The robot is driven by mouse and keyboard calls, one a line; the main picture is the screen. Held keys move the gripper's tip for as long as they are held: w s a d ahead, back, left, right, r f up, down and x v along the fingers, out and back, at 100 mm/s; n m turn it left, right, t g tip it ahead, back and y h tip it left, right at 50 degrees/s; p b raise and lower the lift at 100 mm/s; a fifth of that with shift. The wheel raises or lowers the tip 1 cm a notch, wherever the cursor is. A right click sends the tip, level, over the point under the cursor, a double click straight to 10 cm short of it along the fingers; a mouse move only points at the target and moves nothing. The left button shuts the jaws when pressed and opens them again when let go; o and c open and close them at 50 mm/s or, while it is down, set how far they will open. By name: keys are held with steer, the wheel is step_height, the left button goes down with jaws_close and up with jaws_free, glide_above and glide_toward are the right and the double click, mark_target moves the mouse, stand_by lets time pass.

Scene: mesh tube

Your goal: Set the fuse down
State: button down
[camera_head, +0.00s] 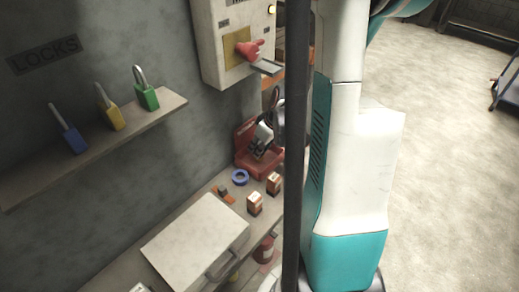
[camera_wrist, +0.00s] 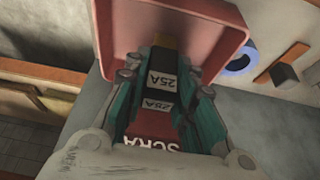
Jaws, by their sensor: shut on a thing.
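My gripper (camera_wrist: 160,88) is shut on a dark fuse (camera_wrist: 162,62) in the wrist view. The fuse has white 25A labels and a yellowish end. Two labels show, and I cannot tell whether both belong to one fuse. The fuse is over a red scrap bin (camera_wrist: 228,35), with part of the lettering "SCRA" visible. In the head view my gripper (camera_head: 262,138) is at the red bin (camera_head: 243,163) on the bench; the fuse is too small to make out there. Whether the fuse touches the bin floor is unclear.
A blue tape roll (camera_head: 240,177), an orange-and-dark item (camera_head: 223,193) and two small brown boxes (camera_head: 255,203) lie near the bin. A pale case (camera_head: 195,240) is in front. A wall box with red handle (camera_head: 249,50) hangs above; a lock shelf (camera_head: 100,148) is left.

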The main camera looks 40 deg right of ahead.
steer(key=shift+f, duration=0.35)
steer(key=c, duration=1.3)
jaws_free()
steer(key=shift+f, duration=0.1)
steer(key=p+v, duration=0.4)
steer(key=v, duration=0.8)
steer(key=shift+p, duration=0.4)
